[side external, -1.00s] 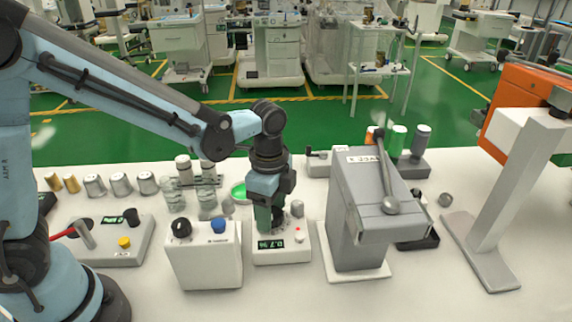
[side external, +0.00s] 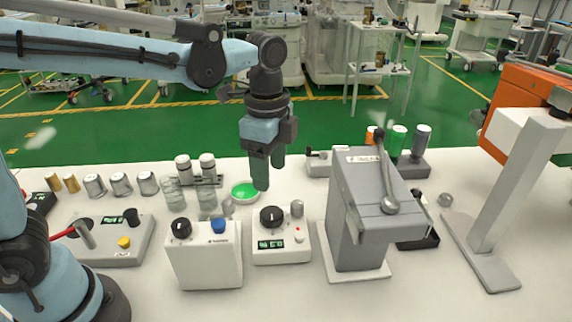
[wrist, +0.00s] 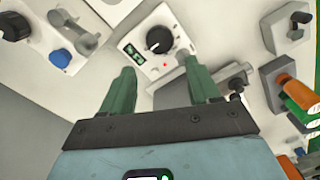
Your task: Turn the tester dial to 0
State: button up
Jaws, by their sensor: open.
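The tester (side external: 283,243) is a white box with a black round dial (side external: 271,216) on top, a small green-lit display (side external: 271,245) and a red button or light. The dial also shows in the wrist view (wrist: 159,39), uncovered, with a light mark on it. I cannot read the dial's scale or the display's digits for sure. My gripper (side external: 268,174) is raised above and slightly behind the dial, apart from it, fingers pointing down. In the wrist view its two green fingers (wrist: 159,76) are spread and empty, and the dial lies beyond the gap.
A white box with black and blue knobs (side external: 204,262) stands left of the tester. A tall grey lever device (side external: 365,230) stands close on its right. A grey knob (side external: 297,208) is beside the dial. A green dish (side external: 245,192) and glass jars (side external: 206,203) sit behind.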

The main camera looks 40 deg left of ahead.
jog(key=shift+r, duration=0.9)
jog(key=s+a+f+n+t, duration=0.3)
jog(key=s+a+n+t, duration=0.4)
jog(key=n, duration=0.7)
jog(key=shift+s+a+n, duration=0.15)
jog(key=shift+a+n, duration=0.15)
jog(key=shift+a, duration=1.05)
